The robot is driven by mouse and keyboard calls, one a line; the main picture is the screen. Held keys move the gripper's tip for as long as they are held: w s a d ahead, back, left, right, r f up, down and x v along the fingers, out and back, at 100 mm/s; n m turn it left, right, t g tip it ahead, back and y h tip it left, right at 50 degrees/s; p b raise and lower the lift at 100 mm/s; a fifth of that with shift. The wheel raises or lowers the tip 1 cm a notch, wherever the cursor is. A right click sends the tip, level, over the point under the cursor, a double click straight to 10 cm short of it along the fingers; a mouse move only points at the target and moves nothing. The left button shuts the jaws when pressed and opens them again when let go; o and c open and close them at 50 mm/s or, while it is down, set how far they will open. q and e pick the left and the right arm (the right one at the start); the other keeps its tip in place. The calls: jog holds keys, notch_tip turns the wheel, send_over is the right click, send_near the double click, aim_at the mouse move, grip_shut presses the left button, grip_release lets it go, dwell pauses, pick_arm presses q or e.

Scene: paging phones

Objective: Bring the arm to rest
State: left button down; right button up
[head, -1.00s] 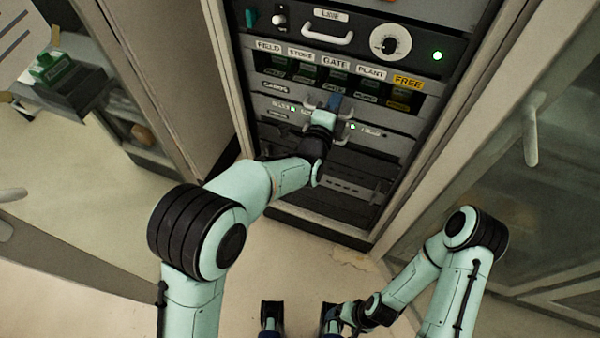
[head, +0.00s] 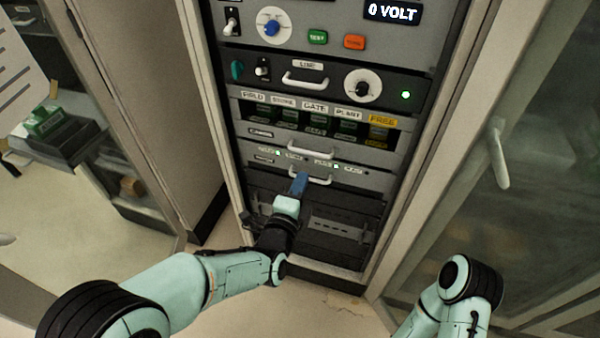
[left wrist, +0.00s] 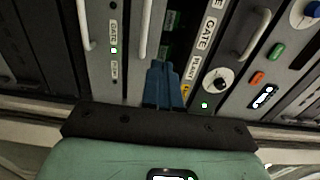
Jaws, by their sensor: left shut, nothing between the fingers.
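My left arm comes in from the left in the head view, and its gripper (head: 299,184) is in front of the rack, near the lower white handle. Its blue fingers are together with nothing between them. In the left wrist view the fingers (left wrist: 163,84) also show closed, pointing at the rack panels. Whether they touch the rack cannot be told. Part of my right arm (head: 467,285) shows at the lower right of the head view; its gripper is out of the picture.
The rack (head: 330,68) holds a LINE panel with a dial (head: 362,86), a row of labelled slots (head: 318,118) and white handles. A glass-fronted cabinet door with a handle (head: 498,153) stands on the right. Green boxes (head: 45,122) are at the left. Floor shows below the rack.

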pick_arm(q)
jog(key=s+a+f+n+g+y+p, duration=0.1)
jog(key=s+a+f+n+g+p, duration=0.2)
jog(key=f, duration=0.6)
jog(key=s+a+f+n+g+y, duration=0.1)
jog(key=s+a+f+n+g, duration=0.25)
jog(key=f, duration=0.45)
jog(key=s+a+f+n+g+y+p, duration=0.25)
jog(key=a+f+n, duration=0.2)
jog(key=f, duration=0.45)
jog(key=s+f+n+g+p, duration=0.1)
jog(key=s+f+n+g, duration=0.2)
jog(key=s+n, duration=0.2)
jog(key=s+a+f+n+g+h+p, duration=0.1)
jog(key=s+f+n+g, duration=0.2)
jog(key=s, duration=0.8)
jog(key=s+f+n+g+h+p, duration=0.1)
jog(key=s+f+n+g+p, duration=0.1)
jog(key=s+n, duration=0.4)
jog(key=s+f+g, duration=0.1)
jog(key=s, duration=0.2)
jog(key=shift+a+f+n, duration=0.3)
